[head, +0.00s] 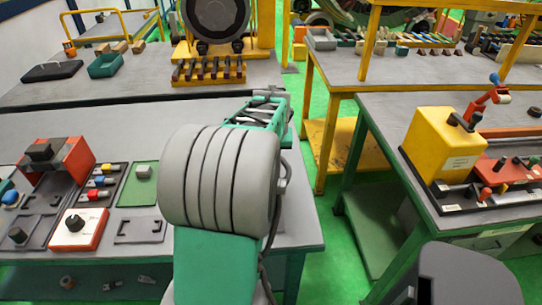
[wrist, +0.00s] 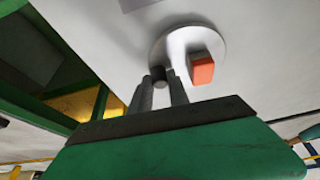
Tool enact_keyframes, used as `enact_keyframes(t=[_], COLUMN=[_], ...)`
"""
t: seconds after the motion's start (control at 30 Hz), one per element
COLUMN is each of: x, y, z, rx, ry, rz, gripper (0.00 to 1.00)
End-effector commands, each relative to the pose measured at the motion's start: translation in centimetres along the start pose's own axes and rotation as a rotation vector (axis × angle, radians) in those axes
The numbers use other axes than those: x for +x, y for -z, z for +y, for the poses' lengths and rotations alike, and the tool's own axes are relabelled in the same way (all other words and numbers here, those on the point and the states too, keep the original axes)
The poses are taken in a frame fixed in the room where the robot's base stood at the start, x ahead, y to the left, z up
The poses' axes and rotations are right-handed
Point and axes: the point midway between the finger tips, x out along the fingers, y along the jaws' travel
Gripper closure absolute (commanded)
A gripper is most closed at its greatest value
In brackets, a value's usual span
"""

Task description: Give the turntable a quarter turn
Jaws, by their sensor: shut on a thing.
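The turntable (wrist: 180,38) is a round, pale grey disc on the table, seen at the upper middle of the wrist view. A short dark round peg (wrist: 159,74) stands at the disc's lower left edge. My gripper (wrist: 161,82) has its two grey fingers on either side of this peg and is shut on it. In the head view my arm hides the turntable and the fingertips.
A grey bench (head: 290,220) lies under my arm, with a red box (head: 60,160) and a red-and-white knob box (head: 80,229) at left. A yellow machine (head: 440,145) stands on the right bench. Green floor (head: 310,200) separates the benches.

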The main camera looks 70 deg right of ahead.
Motion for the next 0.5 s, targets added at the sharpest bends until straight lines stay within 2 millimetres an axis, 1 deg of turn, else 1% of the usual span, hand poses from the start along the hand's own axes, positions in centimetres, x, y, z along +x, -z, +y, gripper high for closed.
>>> enact_keyframes(t=[0.5], x=[-0.03], y=[0.26], z=[0.07], rx=[-0.036], ry=[0.014], rz=[0.002], gripper=[1.0])
